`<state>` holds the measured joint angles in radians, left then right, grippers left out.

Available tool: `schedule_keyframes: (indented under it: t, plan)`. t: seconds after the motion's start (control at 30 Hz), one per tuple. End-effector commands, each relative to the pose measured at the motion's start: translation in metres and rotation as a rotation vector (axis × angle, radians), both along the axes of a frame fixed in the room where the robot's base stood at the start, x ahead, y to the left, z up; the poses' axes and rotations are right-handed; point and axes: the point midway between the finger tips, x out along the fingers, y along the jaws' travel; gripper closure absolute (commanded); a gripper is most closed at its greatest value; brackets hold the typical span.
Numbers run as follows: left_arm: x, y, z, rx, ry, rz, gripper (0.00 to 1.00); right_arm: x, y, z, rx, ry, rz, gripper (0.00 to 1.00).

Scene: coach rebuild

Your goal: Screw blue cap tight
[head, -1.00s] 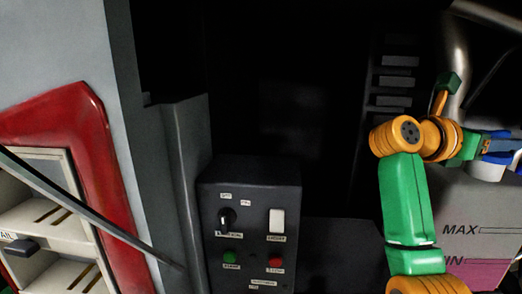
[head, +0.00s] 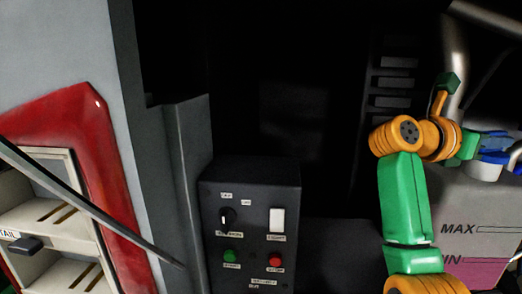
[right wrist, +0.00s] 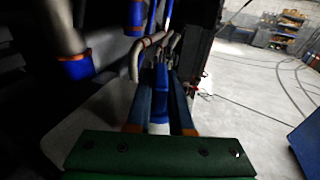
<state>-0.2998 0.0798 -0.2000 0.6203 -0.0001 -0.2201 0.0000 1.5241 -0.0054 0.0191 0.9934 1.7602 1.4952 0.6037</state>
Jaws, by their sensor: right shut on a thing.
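The blue cap (head: 493,157) sits on the white neck (head: 484,172) of a pale tank (head: 462,200) at the right edge of the head view. The tank carries MAX and MIN marks and pinkish liquid low down. My right gripper (head: 508,147) is at the cap, partly cut off by the picture edge. In the right wrist view, my right gripper (right wrist: 161,80) has one finger on each side of the blue cap (right wrist: 160,95) and is shut on it. The white neck shows at the cap's base. The thread is hidden. My left gripper is not in view.
A dark control box (head: 250,215) with a knob, a switch and green and red buttons stands left of my right arm. A grey pipe (head: 455,55) runs behind the gripper. A red-framed shelf unit (head: 95,150) is at left. Open floor (right wrist: 255,100) lies right in the wrist view.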

Motion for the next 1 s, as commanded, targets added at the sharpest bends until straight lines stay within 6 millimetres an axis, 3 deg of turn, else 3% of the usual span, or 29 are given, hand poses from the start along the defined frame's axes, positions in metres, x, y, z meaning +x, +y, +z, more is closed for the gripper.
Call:
schedule_keyframes:
  t: [0.23,0.27,0.37,0.6,0.7,1.0]
  plan:
    - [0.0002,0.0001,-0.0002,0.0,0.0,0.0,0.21,0.0001,0.0001,0.0003,-0.002,-0.001,0.001,1.0]
    - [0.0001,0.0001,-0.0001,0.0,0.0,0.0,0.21,0.0001,0.0001,0.0003,-0.002,-0.001,0.001,0.75]
    - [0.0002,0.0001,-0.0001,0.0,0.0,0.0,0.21,0.0001,0.0001,0.0003,-0.002,-0.001,0.001,0.48]
    - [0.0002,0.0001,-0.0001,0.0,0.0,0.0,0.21,0.0001,0.0001,0.0001,-0.001,-0.001,0.001,0.46]
    - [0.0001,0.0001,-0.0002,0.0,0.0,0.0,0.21,0.0001,0.0,-0.0001,-0.001,0.0,0.001,0.21]
    - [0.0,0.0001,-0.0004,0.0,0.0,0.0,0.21,0.0,0.0012,-0.0001,-0.001,0.0,0.001,0.21]
